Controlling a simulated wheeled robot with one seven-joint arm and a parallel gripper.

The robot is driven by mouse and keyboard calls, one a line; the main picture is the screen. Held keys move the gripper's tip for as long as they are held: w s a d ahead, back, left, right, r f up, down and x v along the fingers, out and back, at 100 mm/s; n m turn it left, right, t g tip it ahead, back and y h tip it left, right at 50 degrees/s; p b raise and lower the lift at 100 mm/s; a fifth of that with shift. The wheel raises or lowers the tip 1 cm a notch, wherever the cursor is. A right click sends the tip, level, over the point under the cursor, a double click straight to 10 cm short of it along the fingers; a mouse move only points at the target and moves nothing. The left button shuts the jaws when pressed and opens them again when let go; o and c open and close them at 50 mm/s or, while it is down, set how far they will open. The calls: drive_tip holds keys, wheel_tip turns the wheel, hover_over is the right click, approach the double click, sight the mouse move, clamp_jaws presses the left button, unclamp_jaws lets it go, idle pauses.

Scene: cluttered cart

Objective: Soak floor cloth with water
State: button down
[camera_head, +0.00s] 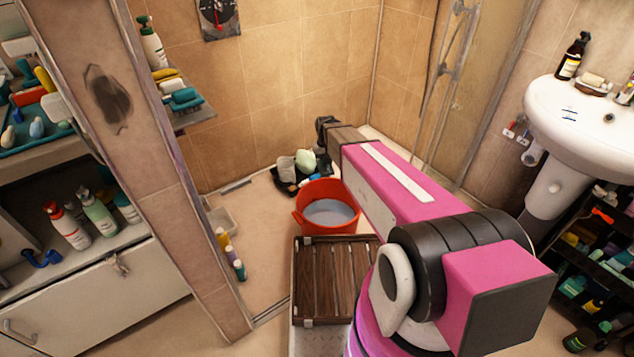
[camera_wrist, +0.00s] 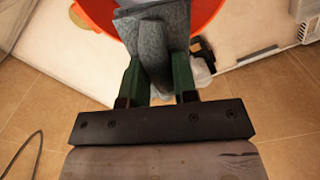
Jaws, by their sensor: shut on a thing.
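A grey floor cloth (camera_wrist: 152,45) hangs folded between the green fingers of my gripper (camera_wrist: 158,78) in the wrist view. My gripper is shut on it. An orange bucket (camera_wrist: 208,14) lies behind the cloth at the top of that view, partly cut off. In the head view the bucket (camera_head: 302,222) stands on the shower floor with pale bluish water (camera_head: 328,211) in it. My arm reaches past its right side, and the dark gripper end is beyond it, near the back wall. I cannot tell whether the cloth touches the water.
A slatted wooden crate (camera_head: 322,282) stands in front of the bucket. Several small items (camera_head: 303,160) cluster behind it. Bottles (camera_head: 229,252) line the floor at left, beside a tiled pillar (camera_head: 170,200). A sink (camera_head: 588,120) and glass shower panel are at right.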

drive_tip(key=a+f, duration=0.3)
drive_tip(key=f, duration=3.1)
drive_tip(key=shift+a+n, duration=0.2)
drive_tip(key=shift+n, duration=0.1)
drive_tip(key=shift+r, duration=0.1)
